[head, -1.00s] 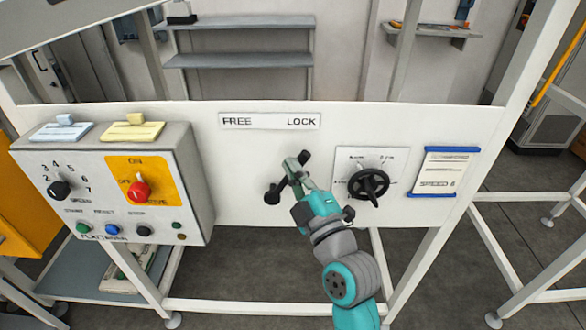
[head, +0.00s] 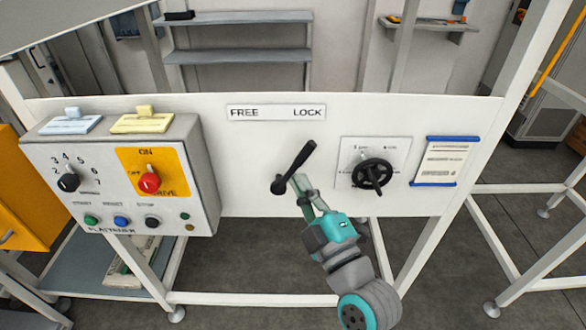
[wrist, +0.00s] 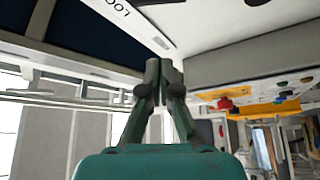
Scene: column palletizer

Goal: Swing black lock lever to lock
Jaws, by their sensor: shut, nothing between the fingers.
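The black lock lever (head: 295,165) is on the white panel in the head view. Its round hub is at lower left and its arm slants up to the right, its tip below the word LOCK on the FREE/LOCK label (head: 277,112). My gripper (head: 299,180) is just below and right of the lever's arm; I cannot tell whether it touches. In the wrist view my gripper's fingers (wrist: 165,68) are together with nothing between them. Part of the LOCK lettering (wrist: 119,5) shows there at the top; the lever is not clearly seen.
A control box (head: 120,190) with a red knob (head: 149,183) stands out at left. A paper card (head: 446,161) is at far right. The panel above the lever is clear.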

